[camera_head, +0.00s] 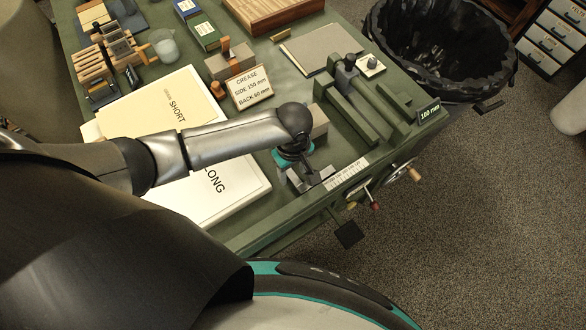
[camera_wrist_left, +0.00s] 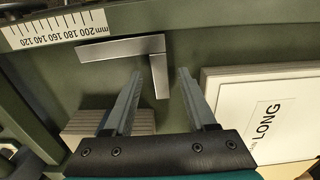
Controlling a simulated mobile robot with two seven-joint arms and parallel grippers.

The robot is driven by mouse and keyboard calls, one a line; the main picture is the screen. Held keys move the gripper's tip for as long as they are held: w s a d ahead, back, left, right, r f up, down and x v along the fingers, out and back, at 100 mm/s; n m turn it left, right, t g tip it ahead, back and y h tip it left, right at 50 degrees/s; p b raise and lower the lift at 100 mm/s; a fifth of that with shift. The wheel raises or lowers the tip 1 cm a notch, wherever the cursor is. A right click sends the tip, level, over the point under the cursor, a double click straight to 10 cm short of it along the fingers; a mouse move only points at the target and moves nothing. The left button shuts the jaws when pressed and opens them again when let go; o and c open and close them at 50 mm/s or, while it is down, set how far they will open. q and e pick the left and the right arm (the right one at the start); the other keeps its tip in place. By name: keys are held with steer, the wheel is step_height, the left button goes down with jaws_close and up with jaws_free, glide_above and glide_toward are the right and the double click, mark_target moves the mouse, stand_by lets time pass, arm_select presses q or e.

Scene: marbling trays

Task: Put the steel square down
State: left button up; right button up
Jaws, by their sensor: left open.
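The steel square (camera_wrist_left: 120,48) is a grey L-shaped piece lying flat on the green bench top in the left wrist view. Its long arm runs alongside the printed mm scale (camera_wrist_left: 55,27), and its short arm points back between my fingertips. My left gripper (camera_wrist_left: 160,73) is open, with one finger on each side of the short arm and no visible grip on it. In the head view my left gripper (camera_head: 305,182) is low over the bench near the front edge, beside the scale (camera_head: 346,174); the square is mostly hidden there. My right gripper is not in view.
The LONG sheet (camera_head: 238,190) and SHORT sheet (camera_head: 165,92) lie left of the gripper. A grey block stack (camera_wrist_left: 110,122) is close to one finger. A green jig (camera_head: 355,110) stands to the right, and a black-lined bin (camera_head: 440,50) beyond the bench.

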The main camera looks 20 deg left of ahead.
arm_select(q)
steer(key=shift+r, duration=0.1)
steer(key=shift+r, duration=0.6)
step_height(320, 180, up, 12)
steer(key=p, duration=0.3)
steer(key=shift+f, duration=0.1)
